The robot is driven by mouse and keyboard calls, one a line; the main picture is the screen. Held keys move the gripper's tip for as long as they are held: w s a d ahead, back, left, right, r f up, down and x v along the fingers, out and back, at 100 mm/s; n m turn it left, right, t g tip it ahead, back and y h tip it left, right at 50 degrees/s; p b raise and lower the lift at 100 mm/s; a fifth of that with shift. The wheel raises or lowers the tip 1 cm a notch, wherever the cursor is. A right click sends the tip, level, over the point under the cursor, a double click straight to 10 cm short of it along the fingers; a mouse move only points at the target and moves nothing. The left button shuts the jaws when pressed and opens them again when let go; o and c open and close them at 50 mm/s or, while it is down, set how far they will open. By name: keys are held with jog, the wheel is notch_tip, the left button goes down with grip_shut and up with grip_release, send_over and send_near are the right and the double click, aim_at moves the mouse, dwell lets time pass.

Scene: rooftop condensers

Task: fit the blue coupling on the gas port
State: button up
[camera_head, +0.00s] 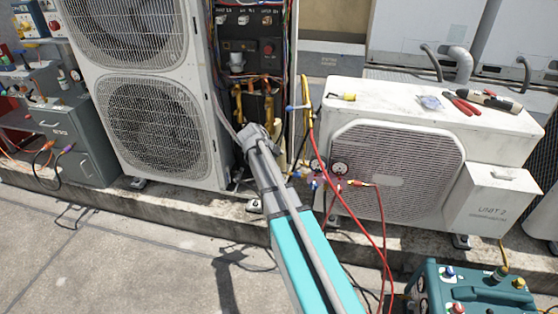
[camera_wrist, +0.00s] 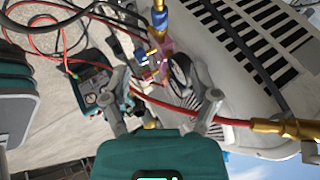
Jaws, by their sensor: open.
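A blue coupling with a brass fitting (camera_head: 290,108) hangs on a hose to the right of the open service bay. The wrist view shows a blue coupling with brass ends (camera_wrist: 160,20) at the top, beyond my fingertips and apart from them. My gripper (camera_wrist: 166,88) is open, with a finger on each side and nothing seen held between them. In the head view my arm reaches up to the bay and its wrist hides the gripper's fingers. Brass pipework (camera_head: 266,105) shows inside the bay. I cannot tell which part of it is the gas port.
The tall condenser (camera_head: 152,120) stands left of the bay. A lower white unit (camera_head: 480,140) stands right, with pliers (camera_head: 463,104) on top. A gauge manifold (camera_head: 330,180) and red hoses (camera_head: 380,225) hang between. A teal machine (camera_head: 470,290) stands at front right.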

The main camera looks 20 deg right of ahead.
aim_at(295, 173)
jog(key=shift+f, duration=0.15)
jog(key=b+x, duration=1.1)
jog(key=x, duration=0.2)
jog(key=shift+w+d+f, duration=0.1)
jog(key=shift+d+f, duration=0.05)
jog(key=shift+f, duration=0.05)
dwell(0.4)
grip_shut()
dwell(0.8)
